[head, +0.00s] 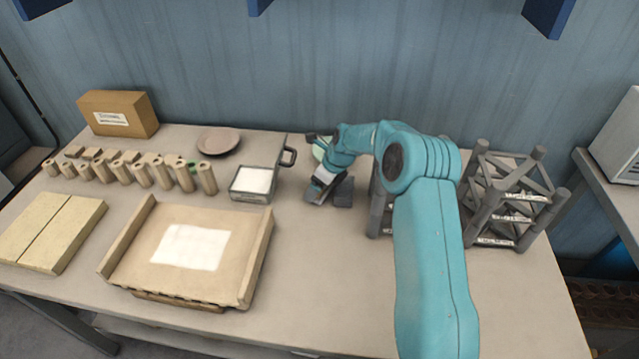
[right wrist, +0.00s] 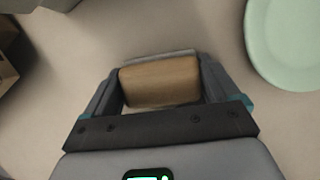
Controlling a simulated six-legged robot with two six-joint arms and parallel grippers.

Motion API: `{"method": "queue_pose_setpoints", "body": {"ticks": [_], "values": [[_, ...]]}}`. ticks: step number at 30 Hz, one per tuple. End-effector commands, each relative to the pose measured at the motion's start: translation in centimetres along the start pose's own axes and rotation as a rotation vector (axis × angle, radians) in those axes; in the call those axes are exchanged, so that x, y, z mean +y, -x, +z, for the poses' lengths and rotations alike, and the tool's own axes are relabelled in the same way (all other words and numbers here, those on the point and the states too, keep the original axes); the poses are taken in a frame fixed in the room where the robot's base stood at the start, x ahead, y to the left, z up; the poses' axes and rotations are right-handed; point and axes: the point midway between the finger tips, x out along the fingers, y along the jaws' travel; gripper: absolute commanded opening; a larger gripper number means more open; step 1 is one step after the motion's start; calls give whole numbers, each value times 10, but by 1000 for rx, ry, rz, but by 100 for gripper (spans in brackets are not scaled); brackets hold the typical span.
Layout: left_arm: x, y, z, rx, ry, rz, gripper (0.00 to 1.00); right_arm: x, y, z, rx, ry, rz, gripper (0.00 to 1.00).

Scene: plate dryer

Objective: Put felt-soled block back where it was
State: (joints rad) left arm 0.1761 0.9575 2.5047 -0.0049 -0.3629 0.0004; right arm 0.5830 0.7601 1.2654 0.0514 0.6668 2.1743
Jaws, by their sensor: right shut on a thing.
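In the right wrist view, the felt-soled block (right wrist: 160,82) is a brown wooden block with a thin grey layer along its far edge. My right gripper (right wrist: 158,66) has one finger on each side of it and is shut on it. In the head view, my right gripper (head: 328,192) is low over the table, just right of the white-filled tray. The block is hard to make out there between the dark fingers, and I cannot tell whether it touches the table. My left gripper is not in view.
A pale green plate (right wrist: 285,42) lies close to the right gripper. A handled tray (head: 250,197) with white filling is to its left, a dark rack (head: 515,205) to its right. A wooden tray frame (head: 125,240) and a row of posts (head: 141,176) stand farther left. The front middle table is clear.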

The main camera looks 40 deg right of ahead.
Motion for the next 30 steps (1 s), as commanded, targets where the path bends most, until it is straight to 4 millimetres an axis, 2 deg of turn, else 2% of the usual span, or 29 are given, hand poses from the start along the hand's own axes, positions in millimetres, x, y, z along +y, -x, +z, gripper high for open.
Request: {"method": "queue_pose_setpoints", "body": {"ticks": [1, 2, 3, 9, 13, 24, 30], "values": [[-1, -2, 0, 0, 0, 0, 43, 0, -3, -1, 0, 0, 0, 41], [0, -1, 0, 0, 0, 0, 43, 0, -2, -1, 0, 0, 0, 96], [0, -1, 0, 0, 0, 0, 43, 0, -2, -1, 0, 0, 0, 100], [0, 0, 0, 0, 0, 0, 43, 0, -1, -1, 0, 0, 0, 100], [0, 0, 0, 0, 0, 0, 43, -1, 9, 1, -1, 0, -1, 100], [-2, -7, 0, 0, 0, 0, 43, -1, 90, 1, -2, 0, -3, 100], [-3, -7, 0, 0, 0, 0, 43, 0, 116, 0, 0, 0, 0, 100]]}}
